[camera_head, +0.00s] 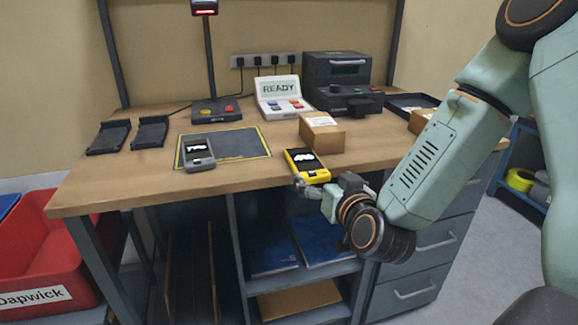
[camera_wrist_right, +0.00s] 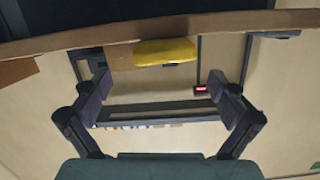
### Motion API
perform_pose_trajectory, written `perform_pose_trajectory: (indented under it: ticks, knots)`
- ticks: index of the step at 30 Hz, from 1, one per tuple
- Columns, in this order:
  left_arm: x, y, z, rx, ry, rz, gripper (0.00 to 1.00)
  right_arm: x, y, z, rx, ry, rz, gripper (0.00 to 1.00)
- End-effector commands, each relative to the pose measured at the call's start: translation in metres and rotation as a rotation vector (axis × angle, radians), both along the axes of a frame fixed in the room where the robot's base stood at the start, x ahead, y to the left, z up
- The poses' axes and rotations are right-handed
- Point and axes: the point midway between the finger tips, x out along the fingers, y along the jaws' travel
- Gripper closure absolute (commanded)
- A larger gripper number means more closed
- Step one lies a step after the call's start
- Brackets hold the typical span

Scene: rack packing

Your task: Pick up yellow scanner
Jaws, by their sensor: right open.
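The yellow scanner (camera_head: 318,176) with a dark screen lies near the front edge of the wooden table (camera_head: 240,177). In the wrist view the yellow scanner (camera_wrist_right: 150,57) shows ahead, in the space between my fingers but beyond their tips. My right gripper (camera_head: 304,188) is at the table's front edge, just in front of the scanner's near end. In the wrist view my right gripper (camera_wrist_right: 160,92) is open and empty, one finger on each side. In the head view its fingers are small and partly overlap. My left gripper is in neither view.
A cardboard box (camera_head: 322,135) stands just behind the scanner. A grey scanner (camera_head: 197,157) lies on the dark mat (camera_head: 240,143) to the left. A READY device (camera_head: 279,97) and a black printer (camera_head: 338,86) stand further back. Free tabletop lies between mat and yellow scanner.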

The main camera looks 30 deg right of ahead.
Motion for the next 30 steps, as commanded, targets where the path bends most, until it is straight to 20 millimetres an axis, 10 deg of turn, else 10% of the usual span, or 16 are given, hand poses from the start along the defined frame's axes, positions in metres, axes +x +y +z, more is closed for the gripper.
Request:
perform_pose_trajectory:
  ticks: [10,30]
  knots:
    - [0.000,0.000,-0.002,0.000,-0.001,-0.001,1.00,0.001,-0.005,0.005,-0.132,0.000,0.010,0.03]
    - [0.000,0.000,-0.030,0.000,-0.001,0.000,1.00,0.072,-0.018,-0.011,-0.127,0.000,0.011,0.03]
